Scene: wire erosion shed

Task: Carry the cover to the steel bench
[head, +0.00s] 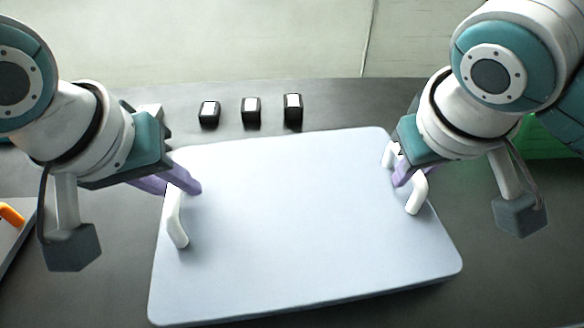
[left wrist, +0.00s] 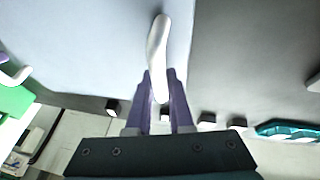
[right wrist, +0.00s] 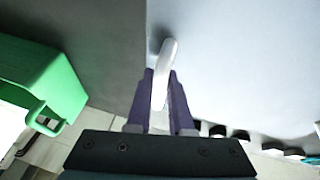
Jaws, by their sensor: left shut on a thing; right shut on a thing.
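The cover (head: 300,225) is a flat, pale blue-white panel with rounded corners and a white handle at each side. It lies face up in front of me in the head view, slightly tilted in the picture. My left gripper (head: 186,184) is shut on the left handle (head: 175,222); the left wrist view shows this handle (left wrist: 158,45) between its purple fingers. My right gripper (head: 402,174) is shut on the right handle (head: 417,195), which also shows in the right wrist view (right wrist: 165,65). I cannot tell whether the cover touches the dark surface below.
Several small black blocks with white tops, one in the middle (head: 251,112), stand behind the cover on the dark grey surface (head: 345,100). A green bin (right wrist: 45,75) stands beyond the right side. An orange item (head: 11,214) is at the far left edge. A pale wall closes the back.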

